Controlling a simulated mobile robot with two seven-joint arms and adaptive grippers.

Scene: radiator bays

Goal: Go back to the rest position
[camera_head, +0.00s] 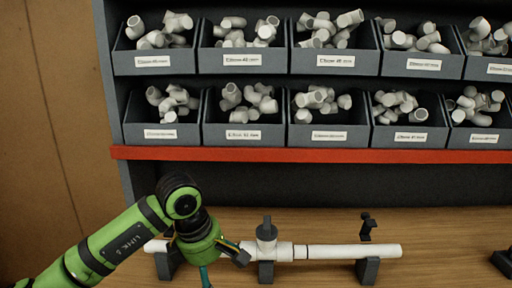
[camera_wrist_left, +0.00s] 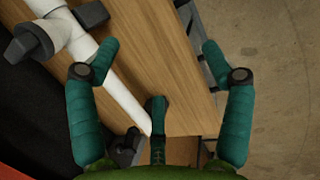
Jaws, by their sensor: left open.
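My left arm comes in from the left in the head view, and its gripper (camera_head: 222,262) is low over the left end of the white pipe assembly (camera_head: 345,251). In the left wrist view the green fingers of my left gripper (camera_wrist_left: 158,62) are spread wide apart with nothing between their tips. The white pipe (camera_wrist_left: 120,95) runs beside the left finger there, above the wooden bench (camera_wrist_left: 150,40). I cannot tell from these views whether the gripper touches the pipe. My right gripper is in neither view.
Grey bins (camera_head: 335,61) of white elbow fittings fill two shelf rows behind the bench, above a red shelf edge (camera_head: 320,155). Dark supports (camera_head: 367,270) hold the pipe. A black object (camera_head: 503,262) sits at the right. Bare bench (camera_head: 445,225) lies between.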

